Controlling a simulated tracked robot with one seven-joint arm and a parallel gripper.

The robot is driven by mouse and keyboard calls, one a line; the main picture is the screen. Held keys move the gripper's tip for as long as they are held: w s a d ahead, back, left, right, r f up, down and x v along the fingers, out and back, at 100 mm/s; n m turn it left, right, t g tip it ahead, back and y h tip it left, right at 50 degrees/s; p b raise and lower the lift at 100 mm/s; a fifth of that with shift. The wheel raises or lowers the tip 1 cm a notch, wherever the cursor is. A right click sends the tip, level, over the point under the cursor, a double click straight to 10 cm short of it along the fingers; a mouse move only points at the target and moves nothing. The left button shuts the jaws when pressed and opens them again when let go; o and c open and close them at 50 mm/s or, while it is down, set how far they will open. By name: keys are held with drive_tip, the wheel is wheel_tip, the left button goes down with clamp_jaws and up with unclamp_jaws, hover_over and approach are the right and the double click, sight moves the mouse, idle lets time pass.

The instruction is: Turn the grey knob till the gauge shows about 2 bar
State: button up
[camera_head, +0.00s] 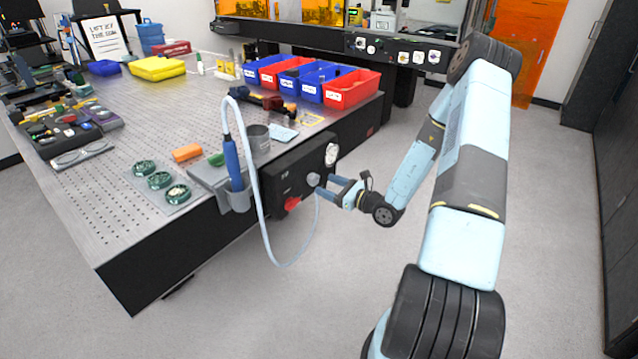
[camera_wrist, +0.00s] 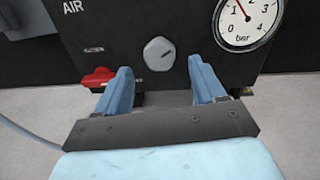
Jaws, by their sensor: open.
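The grey knob (camera_wrist: 159,54) is on the front of a dark air panel (camera_wrist: 120,25), with a dark mark pointing to its upper right. It also shows in the head view (camera_head: 313,180). The round white gauge (camera_wrist: 247,20) is above and right of the knob, cut by the top edge. Its needle points up and left, between 1 and 2 bar. It is small in the head view (camera_head: 331,155). My gripper (camera_wrist: 160,75) is open and empty, its blue fingers one on each side below the knob in the wrist view. I cannot tell whether they touch it.
A red handle (camera_wrist: 98,78) is on the panel just left of my left finger. A pale hose (camera_head: 262,215) hangs in a loop left of the panel, from a blue tool (camera_head: 233,160) in a holder. The floor (camera_head: 345,290) in front is clear.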

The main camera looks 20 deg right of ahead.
sight(316, 181)
drive_tip(key=shift+x, duration=1.95)
drive_tip(key=c, duration=1.1)
